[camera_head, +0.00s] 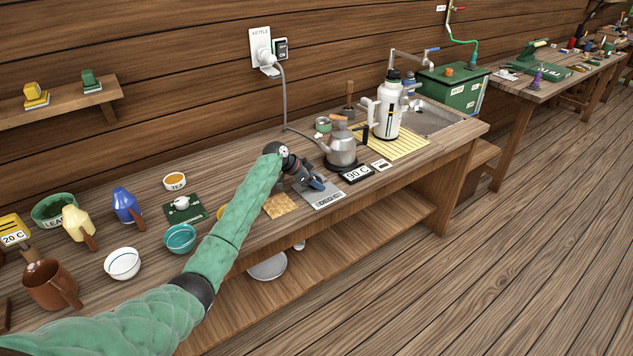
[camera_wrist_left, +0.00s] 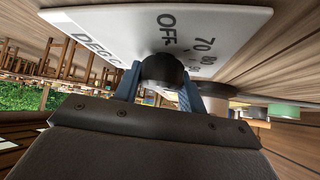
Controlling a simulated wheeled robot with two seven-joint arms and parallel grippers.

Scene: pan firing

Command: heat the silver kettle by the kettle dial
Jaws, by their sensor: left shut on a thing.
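The silver kettle (camera_head: 342,150) stands upright on a dark base on the bench, its spout toward the left. A "90 C" sign (camera_head: 357,174) lies in front of it. The kettle dial's white plate (camera_head: 324,200), marked "DEG C", lies flat left of the sign. In the left wrist view the plate (camera_wrist_left: 235,25) shows "OFF", "70" and "80" beside a black dial knob (camera_wrist_left: 162,68). My left gripper (camera_head: 316,184) is at the plate, its blue fingers (camera_wrist_left: 160,88) shut on the knob. The knob's pointer is hidden. My right gripper is not in view.
A white flask (camera_head: 387,115) stands on a yellow mat right of the kettle, before the sink (camera_head: 432,117). A grey cord runs from the wall plug (camera_head: 265,57) down behind the bench items. Bowls, jugs and a brown mug (camera_head: 50,285) stand to the left.

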